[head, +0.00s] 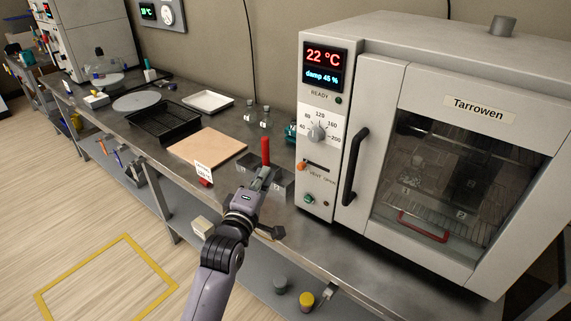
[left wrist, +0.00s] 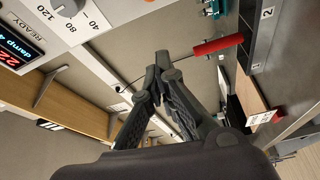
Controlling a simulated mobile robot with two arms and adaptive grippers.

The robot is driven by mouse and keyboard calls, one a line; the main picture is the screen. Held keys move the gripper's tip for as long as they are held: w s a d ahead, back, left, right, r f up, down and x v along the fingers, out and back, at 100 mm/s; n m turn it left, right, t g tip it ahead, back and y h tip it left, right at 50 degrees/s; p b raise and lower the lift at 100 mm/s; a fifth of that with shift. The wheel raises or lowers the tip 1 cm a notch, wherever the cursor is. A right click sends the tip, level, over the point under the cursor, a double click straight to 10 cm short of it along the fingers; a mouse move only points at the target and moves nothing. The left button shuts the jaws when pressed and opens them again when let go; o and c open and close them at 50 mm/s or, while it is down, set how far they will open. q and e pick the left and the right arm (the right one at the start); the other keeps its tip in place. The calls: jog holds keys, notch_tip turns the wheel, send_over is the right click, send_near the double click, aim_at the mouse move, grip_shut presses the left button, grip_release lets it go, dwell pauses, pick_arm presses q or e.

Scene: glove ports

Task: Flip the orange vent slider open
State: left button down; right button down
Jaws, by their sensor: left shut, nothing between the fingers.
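The orange vent slider (head: 302,166) is a small knob at the left end of a dark slot on the oven's front panel, below the dial. Lettering that seems to read "VENT OPEN" is under the slot. My left gripper (head: 264,174) is in front of and left of the panel, apart from the slider. Its fingers are together and empty; they also show in the left wrist view (left wrist: 160,65). The slider does not show in the left wrist view. My right gripper is in neither view.
A red-handled tool (head: 265,150) stands upright in a grey numbered block (head: 278,183) close behind my left gripper. The oven (head: 350,75) has a black door handle (head: 354,165) right of the slider. A wooden board (head: 206,149) lies left on the bench.

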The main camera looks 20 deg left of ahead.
aim_at(303, 165)
pick_arm(q)
jog(key=w+p, duration=0.1)
jog(key=w, duration=0.7)
jog(key=d, duration=0.1)
jog(key=s+d, duration=0.1)
jog(key=s+d+p, duration=0.1)
jog(key=shift+d+f, duration=0.15)
jog(key=shift+d, duration=0.2)
jog(key=shift+w, duration=0.1)
